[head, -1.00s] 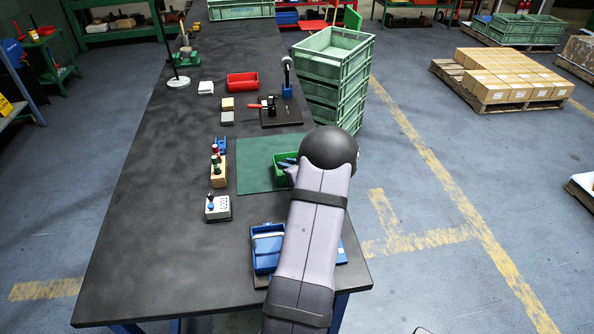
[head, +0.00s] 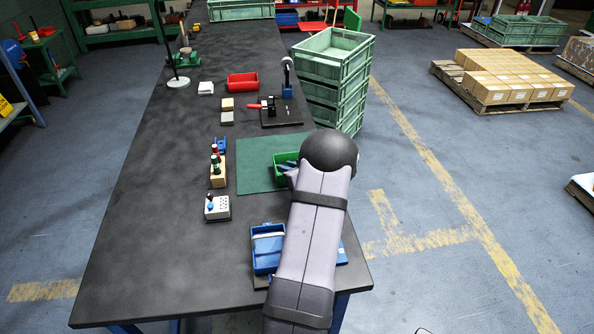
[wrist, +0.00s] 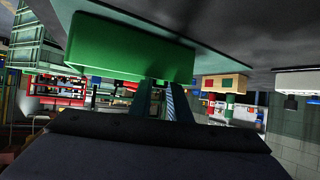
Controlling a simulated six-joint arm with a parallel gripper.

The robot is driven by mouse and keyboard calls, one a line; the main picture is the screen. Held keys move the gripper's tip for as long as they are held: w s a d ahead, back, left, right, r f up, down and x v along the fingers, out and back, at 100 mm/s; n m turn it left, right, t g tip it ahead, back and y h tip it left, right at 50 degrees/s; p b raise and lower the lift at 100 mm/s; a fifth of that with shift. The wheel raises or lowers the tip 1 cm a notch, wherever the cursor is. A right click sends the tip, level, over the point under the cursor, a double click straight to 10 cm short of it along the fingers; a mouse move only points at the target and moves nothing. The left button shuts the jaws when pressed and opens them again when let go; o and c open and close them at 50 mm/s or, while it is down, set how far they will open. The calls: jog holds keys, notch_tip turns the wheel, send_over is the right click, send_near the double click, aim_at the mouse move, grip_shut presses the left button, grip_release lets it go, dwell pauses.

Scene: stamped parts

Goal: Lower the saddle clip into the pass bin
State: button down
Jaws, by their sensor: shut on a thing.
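The green bin (head: 279,173), which I take as the pass bin, sits on the green mat and is partly hidden by my arm. In the wrist view, which is upside down, the bin (wrist: 125,50) fills the upper left and middle. My gripper (wrist: 162,88) is shut, its two fingertips reaching to the bin wall and lost behind it. In the head view the blue-grey fingers (head: 287,166) show at the bin's opening beside my arm. The saddle clip between the fingers is hidden in both views.
A grey block with holes (head: 217,208) and a wooden stand with bottles (head: 218,173) are left of the green mat (head: 253,177). The left tabletop is clear.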

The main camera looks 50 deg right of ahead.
jog(key=c, duration=1.6)
grip_release()
jog(key=shift+s, duration=0.1)
jog(key=shift+v, duration=3.6)
